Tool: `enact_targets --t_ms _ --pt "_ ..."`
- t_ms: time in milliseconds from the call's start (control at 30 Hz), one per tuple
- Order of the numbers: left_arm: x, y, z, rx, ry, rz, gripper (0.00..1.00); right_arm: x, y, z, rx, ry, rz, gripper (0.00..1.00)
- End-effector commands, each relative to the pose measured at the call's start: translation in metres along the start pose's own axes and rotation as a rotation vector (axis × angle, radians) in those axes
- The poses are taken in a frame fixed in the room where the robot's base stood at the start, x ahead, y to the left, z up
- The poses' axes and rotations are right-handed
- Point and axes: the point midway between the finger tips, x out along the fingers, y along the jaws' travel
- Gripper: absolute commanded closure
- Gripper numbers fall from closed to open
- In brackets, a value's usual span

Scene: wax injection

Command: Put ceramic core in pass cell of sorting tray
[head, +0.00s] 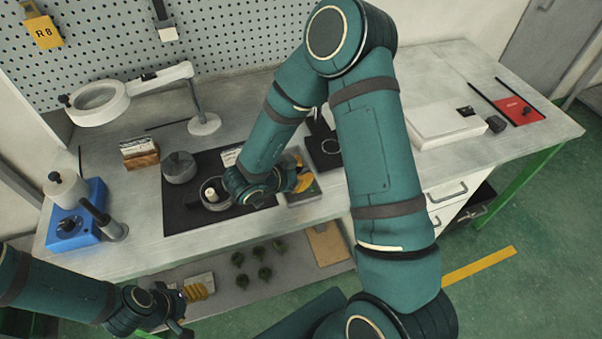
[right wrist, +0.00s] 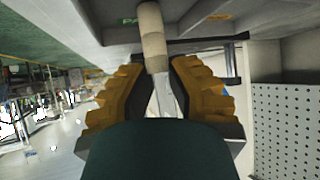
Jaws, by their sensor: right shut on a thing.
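The ceramic core (right wrist: 152,38) is a slim beige rod with a paler end, between the yellow fingers of my right gripper (right wrist: 158,78) in the right wrist view. The gripper is shut on it. The core's far end reaches the grey sorting tray (right wrist: 205,12), beside a green label starting "PA"; I cannot tell whether it touches the tray floor. In the head view my right gripper (head: 299,178) is over the sorting tray (head: 302,198), and the forearm hides part of it. My left gripper (head: 172,306) is low at the left, its fingers unclear.
A round grey pot (head: 213,203) with a pale piece inside stands on the dark mat (head: 180,217), left of the tray. A lidded grey pot (head: 179,168), a blue device (head: 73,228) and a magnifier lamp (head: 99,101) stand further left. Dark green pieces lie on the lower shelf.

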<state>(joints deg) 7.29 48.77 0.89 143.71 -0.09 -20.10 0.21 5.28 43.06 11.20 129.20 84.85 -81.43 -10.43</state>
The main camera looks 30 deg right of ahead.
Motion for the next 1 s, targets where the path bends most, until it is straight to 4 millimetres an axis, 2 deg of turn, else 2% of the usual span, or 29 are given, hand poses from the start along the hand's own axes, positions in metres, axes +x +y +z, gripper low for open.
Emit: enact_targets --t_ms 67,100,167,567,667,1000 --pt "0.001 0.000 0.000 0.000 0.000 0.000 0.41 0.001 0.000 0.002 -0.001 0.000 0.000 1.00" --pt "0.001 0.000 0.000 0.000 0.000 0.000 0.41 0.002 0.000 0.003 -0.001 0.000 -0.001 0.78" --pt "0.001 0.000 0.000 0.000 0.000 0.000 0.41 0.001 0.000 0.002 -0.001 0.000 -0.001 0.58" --pt "-0.001 0.000 0.000 0.000 0.000 0.000 0.41 -0.002 0.000 -0.002 0.000 0.000 0.000 0.58" --pt "-0.004 0.002 0.000 0.000 -0.001 0.000 0.41 -0.015 -0.001 -0.001 -0.001 -0.001 -0.004 0.58" --pt "-0.019 0.007 0.001 -0.002 -0.007 0.000 0.41 -0.084 -0.001 -0.002 -0.002 -0.001 -0.005 0.58"
